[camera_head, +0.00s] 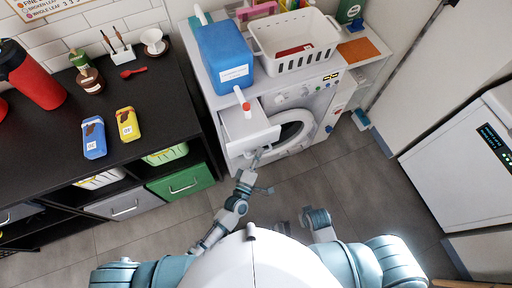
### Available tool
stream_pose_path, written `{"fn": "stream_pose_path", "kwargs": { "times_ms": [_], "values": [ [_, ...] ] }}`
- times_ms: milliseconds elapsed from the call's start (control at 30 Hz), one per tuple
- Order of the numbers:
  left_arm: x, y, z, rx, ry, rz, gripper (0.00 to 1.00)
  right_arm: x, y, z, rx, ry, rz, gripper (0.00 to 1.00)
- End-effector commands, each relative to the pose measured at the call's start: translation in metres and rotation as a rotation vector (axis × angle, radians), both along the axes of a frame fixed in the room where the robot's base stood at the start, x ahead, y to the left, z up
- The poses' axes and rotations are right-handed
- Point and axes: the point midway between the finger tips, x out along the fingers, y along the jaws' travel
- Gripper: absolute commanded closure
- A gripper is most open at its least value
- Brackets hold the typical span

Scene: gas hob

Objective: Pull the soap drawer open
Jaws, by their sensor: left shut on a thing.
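The washing machine (318,99) stands at the back centre with its round door (291,133) on the front. Its white soap drawer (252,143) juts out at the upper left of the front, and part of its inside shows from above. My left gripper (257,157) is at the lower edge of the drawer front, shut on the drawer handle. The fingers hide most of the handle. My right arm is folded low in front of my body; its gripper (284,228) shows only in small part, away from the machine, and its jaws cannot be made out.
A blue container (224,58) and a white basket (294,46) stand on the machine. A black shelf unit (165,93) with a green drawer (183,184) is at the left. A white appliance (458,168) stands at the right. The grey floor (362,187) between is clear.

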Motion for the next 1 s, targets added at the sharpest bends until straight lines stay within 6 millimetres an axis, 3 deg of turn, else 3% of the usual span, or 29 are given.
{"fn": "stream_pose_path", "kwargs": {
  "times_ms": [267, 300, 400, 767, 1000],
  "values": [
    [-0.002, -0.001, -0.006, 0.007, 0.011, -0.005, 1.0, 0.0, 0.0, -0.001, 0.0, 0.0, 0.0, 1.0],
    [-0.002, -0.001, -0.006, 0.007, 0.011, -0.005, 0.84, 0.0, 0.0, -0.001, 0.0, 0.0, 0.0, 1.0],
    [-0.002, -0.001, -0.005, 0.007, 0.01, -0.004, 0.63, 0.0, 0.0, -0.001, 0.0, 0.0, 0.0, 1.0],
    [-0.005, 0.002, -0.003, 0.004, 0.004, -0.002, 0.63, 0.0, 0.0, 0.0, 0.001, -0.001, 0.001, 1.0],
    [-0.044, 0.022, -0.011, 0.008, 0.007, -0.003, 0.63, 0.0, 0.0, 0.0, 0.0, -0.001, 0.001, 1.0]
  ]
}}
